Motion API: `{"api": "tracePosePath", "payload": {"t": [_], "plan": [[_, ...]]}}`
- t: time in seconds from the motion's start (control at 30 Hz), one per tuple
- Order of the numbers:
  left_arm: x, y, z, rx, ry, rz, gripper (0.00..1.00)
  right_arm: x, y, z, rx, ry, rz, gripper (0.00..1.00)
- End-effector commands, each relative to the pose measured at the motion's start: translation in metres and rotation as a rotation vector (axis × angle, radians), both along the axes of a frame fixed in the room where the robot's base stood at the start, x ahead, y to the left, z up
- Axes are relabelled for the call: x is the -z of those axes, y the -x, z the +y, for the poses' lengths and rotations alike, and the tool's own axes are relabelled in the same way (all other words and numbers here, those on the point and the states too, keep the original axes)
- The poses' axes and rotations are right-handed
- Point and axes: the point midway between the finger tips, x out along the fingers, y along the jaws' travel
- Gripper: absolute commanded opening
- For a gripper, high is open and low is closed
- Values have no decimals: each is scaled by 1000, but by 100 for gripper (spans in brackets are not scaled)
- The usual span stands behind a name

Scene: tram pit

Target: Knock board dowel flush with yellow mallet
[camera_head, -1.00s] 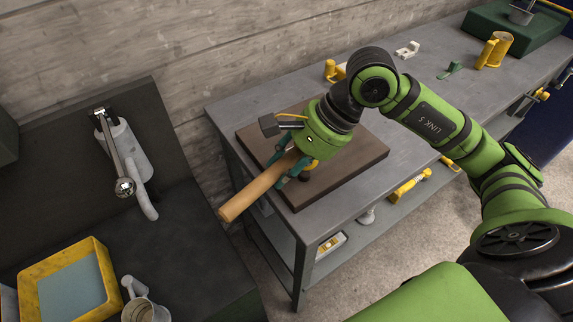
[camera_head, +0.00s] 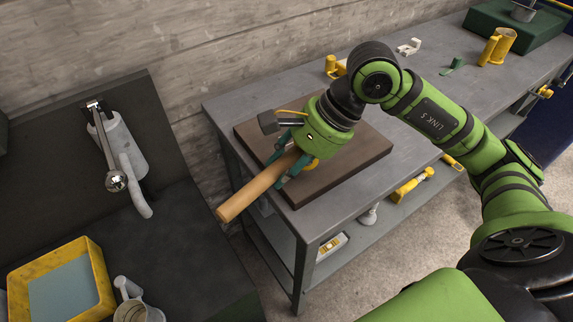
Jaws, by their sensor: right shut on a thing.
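My right gripper (camera_head: 284,168) is over the brown board (camera_head: 350,168) on the grey workbench. It is shut on a thick, tan wooden handle (camera_head: 250,194), which looks like the mallet's. The handle points down-left, and its free end sticks out past the board and the bench edge. The mallet's head is not clearly visible; the gripper and wrist cover that part. I cannot make out the dowel, and the arm hides part of the board. My left gripper is not in view.
The workbench (camera_head: 232,101) holds yellow cups (camera_head: 498,45), a green box (camera_head: 490,27) and small parts at the back. A lower shelf carries a yellow tool (camera_head: 410,186).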

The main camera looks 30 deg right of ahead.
Motion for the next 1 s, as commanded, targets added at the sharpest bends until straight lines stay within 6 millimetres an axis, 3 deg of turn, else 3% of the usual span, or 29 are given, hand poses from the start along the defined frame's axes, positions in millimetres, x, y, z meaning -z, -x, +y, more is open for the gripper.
{"api": "tracePosePath", "payload": {"t": [0.27,0.7,1.0], "plan": [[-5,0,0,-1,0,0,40,-8,-1,0,0,-2,-4,0],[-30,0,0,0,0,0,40,-50,-1,0,1,0,-3,0],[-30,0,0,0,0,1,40,-51,0,0,0,-1,-2,0]]}}
